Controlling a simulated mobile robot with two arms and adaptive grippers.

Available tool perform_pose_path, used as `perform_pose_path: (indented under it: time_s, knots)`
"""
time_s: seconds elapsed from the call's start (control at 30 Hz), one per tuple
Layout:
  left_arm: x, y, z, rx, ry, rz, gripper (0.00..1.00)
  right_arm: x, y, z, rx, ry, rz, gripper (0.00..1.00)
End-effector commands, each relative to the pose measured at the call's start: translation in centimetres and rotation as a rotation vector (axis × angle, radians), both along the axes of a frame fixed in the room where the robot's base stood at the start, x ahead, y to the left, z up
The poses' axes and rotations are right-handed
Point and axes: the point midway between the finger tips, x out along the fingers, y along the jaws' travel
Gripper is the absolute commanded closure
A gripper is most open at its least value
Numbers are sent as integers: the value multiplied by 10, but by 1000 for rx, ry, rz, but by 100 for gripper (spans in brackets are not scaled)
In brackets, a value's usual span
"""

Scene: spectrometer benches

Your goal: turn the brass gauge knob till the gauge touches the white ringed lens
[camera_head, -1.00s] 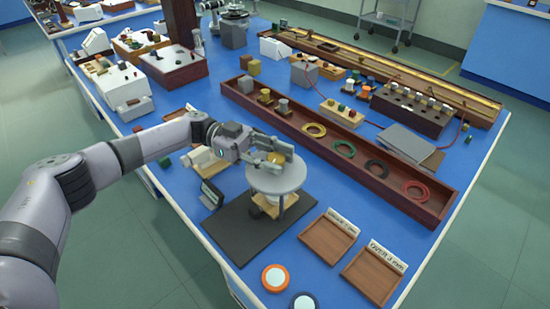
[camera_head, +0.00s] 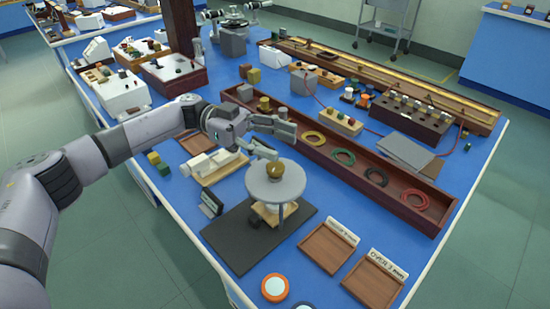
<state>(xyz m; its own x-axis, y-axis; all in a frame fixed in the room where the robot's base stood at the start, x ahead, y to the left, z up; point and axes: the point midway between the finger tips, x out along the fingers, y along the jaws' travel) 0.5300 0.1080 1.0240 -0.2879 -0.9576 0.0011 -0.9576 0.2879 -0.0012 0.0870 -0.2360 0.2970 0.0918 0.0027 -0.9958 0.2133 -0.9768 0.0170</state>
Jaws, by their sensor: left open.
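The brass gauge knob (camera_head: 275,174) sits on top of the round grey plate of the gauge (camera_head: 262,191), which stands on a dark mat. My left gripper (camera_head: 279,140) is open and empty, just behind and above the knob, with a gap between them. Under the plate is a pale wooden block (camera_head: 272,213) with something whitish on it. The plate hides most of that spot, so I cannot tell whether it is the white ringed lens or whether the gauge touches it. My right gripper is not in view.
An orange-ringed disc (camera_head: 275,288) and a blue-ringed one (camera_head: 304,305) lie at the front edge. Two labelled wooden trays (camera_head: 326,249) (camera_head: 372,282) are at front right. A long red-brown trough (camera_head: 400,205) with coloured rings runs behind. A white device (camera_head: 214,165) stands left of the gauge.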

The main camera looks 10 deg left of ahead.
Motion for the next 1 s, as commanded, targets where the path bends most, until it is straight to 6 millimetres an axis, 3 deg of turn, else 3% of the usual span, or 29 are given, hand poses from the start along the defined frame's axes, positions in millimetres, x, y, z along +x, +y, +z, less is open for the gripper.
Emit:
perform_pose_path:
  time_s: [0.13, 0.37, 0.67, 1.0]
  knots:
    - [0, 0, 20, 1, -1, -1, 47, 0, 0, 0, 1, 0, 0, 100]
    - [0, 0, 30, 0, 1, -1, 47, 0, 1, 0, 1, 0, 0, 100]
    - [0, 1, 28, -9, 5, 9, 47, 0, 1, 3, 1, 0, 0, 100]
    - [-8, 29, 1, -139, 41, 203, 47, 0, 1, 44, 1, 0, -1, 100]
